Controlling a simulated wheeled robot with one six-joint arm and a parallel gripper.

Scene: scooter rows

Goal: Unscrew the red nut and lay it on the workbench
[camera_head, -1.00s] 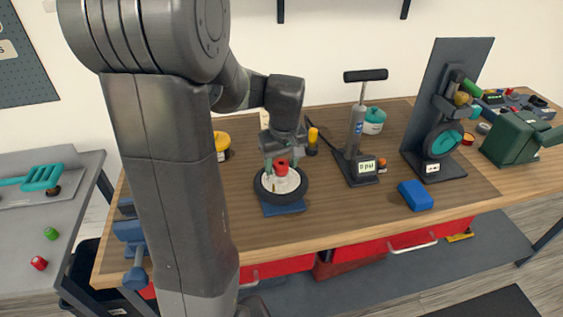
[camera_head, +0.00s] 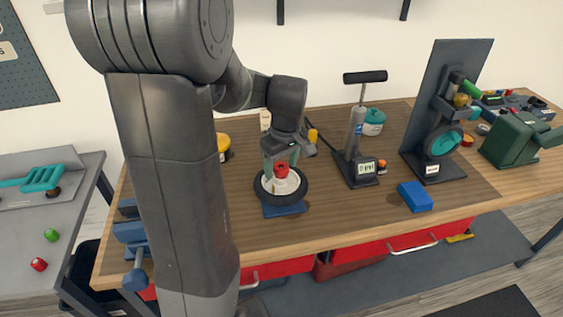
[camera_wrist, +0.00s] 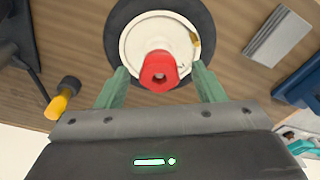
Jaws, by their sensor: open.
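The red nut (camera_head: 282,170) sits at the centre of a small wheel (camera_head: 298,193) with a black tyre and white hub, which lies flat on a blue base on the workbench (camera_head: 350,218). In the wrist view the red nut (camera_wrist: 159,71) shows its end with a hole, in front of the white hub (camera_wrist: 140,40). My gripper (camera_wrist: 160,82) is open, one green finger on each side of the nut, with a gap visible on both sides. In the head view my gripper (camera_head: 281,163) is right over the wheel and partly covers it.
A pump (camera_head: 356,140) with a gauge stands right of the wheel, and a blue block (camera_head: 415,196) lies near the front edge. A yellow-topped pot (camera_head: 223,146) stands behind left. A dark stand (camera_head: 440,120) is further right. Bare bench lies in front of the wheel.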

